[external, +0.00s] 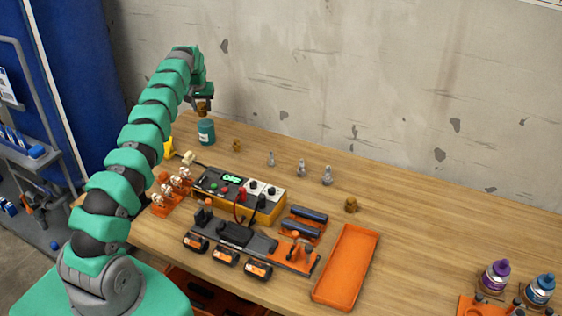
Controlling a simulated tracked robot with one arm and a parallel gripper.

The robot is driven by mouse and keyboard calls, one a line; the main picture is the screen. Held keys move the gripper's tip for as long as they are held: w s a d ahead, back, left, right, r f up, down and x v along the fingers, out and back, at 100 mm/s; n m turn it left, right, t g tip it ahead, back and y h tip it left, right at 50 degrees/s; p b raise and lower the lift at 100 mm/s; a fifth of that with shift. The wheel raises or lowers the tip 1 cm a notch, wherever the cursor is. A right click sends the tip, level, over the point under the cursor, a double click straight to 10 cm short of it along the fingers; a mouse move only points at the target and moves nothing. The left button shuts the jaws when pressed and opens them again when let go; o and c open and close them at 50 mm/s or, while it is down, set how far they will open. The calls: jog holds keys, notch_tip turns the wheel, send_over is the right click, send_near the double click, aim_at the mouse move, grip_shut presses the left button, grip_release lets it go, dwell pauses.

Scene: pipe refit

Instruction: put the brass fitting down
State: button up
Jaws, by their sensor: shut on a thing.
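My gripper (203,98) is at the far left of the bench, at the end of the green arm. It is shut on a small brass fitting (202,108), which hangs upright below the jaws. The fitting is right above a teal cylindrical pot (206,132); I cannot tell whether it touches the pot. Another brass fitting (236,145) stands on the bench just right of the pot. A third brass-coloured fitting (351,205) stands farther right, behind the orange tray.
Several grey metal fittings (301,168) stand mid-bench. A yellow-and-black control box (240,193), an orange tray (345,268) and black tools (305,220) fill the front. Purple (495,276) and blue (540,289) bottles stand at the right. The back right of the wooden bench (440,215) is clear.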

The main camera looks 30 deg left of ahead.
aim_at(204, 113)
jog(key=shift+w+a, duration=0.1)
jog(key=shift+w, duration=0.35)
jog(key=shift+w+f, duration=0.1)
jog(key=shift+f, duration=0.1)
jog(key=shift+f+p, duration=0.45)
jog(key=shift+f, duration=1.25)
jog(key=o, duration=1.1)
jog(key=shift+f, duration=0.1)
jog(key=shift+c, duration=0.2)
jog(key=b+v, duration=0.1)
jog(key=v, duration=1.1)
